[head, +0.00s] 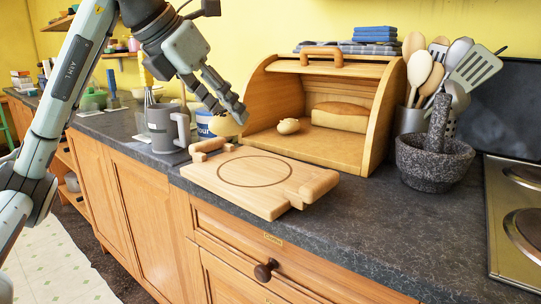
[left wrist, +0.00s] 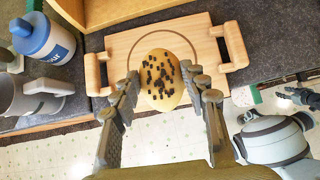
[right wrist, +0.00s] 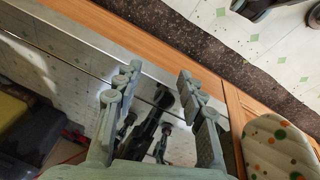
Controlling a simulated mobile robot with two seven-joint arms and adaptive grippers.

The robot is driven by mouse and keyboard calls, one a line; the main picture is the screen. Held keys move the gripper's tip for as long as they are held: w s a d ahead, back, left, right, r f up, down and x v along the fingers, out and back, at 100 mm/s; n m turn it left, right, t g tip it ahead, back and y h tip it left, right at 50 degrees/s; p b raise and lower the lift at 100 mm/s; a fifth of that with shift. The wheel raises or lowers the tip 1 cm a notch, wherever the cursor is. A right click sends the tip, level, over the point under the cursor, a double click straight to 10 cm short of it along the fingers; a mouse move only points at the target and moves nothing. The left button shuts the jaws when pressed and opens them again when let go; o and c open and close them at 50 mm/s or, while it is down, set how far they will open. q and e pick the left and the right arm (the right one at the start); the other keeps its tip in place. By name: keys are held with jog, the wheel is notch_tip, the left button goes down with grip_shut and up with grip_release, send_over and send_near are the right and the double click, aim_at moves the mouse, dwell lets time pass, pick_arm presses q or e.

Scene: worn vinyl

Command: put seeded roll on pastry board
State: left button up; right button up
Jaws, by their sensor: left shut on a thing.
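The seeded roll (left wrist: 160,80), tan with dark seeds on top, is between the fingers of my left gripper (left wrist: 165,88). In the head view, my left gripper (head: 238,115) is shut on the roll (head: 222,126), held in the air near the back left of the pastry board. The pastry board (head: 225,183) is pale wood with a ring groove and two raised handles, flat on the counter. Its ring is bare; the board also shows beneath the roll in the left wrist view (left wrist: 125,50). My right gripper (right wrist: 155,85) is open and empty, outside the head view.
A wooden bread box (head: 262,100) stands behind the board, holding a loaf (head: 340,117) and a small roll (head: 288,126). A grey mug (head: 160,130) and a blue-and-white canister (head: 205,125) stand left of it. A stone mortar (head: 430,165) stands right.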

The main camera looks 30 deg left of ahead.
pick_arm(q)
jog(key=w+d+f, duration=0.2)
jog(key=d, duration=0.1)
jog(key=w+d+f, duration=0.2)
jog(key=w+d, duration=0.1)
jog(key=shift+w+f+p, duration=0.15)
jog(key=shift+f+p, duration=0.2)
jog(key=shift+p, duration=0.05)
jog(key=shift+w+d+f, duration=0.1)
jog(key=shift+f, duration=0.15)
notch_tip(320, 180, down, 4)
jog(key=shift+r, duration=0.25)
jog(key=shift+f, duration=0.15)
jog(key=shift+f+b, duration=0.1)
jog(key=shift+b, duration=0.2)
jog(key=o, duration=1.1)
jog(key=shift+c, duration=0.2)
pick_arm(e)
jog(key=shift+s+f, duration=0.3)
jog(key=shift+f, duration=0.45)
jog(key=shift+w+r, duration=0.15)
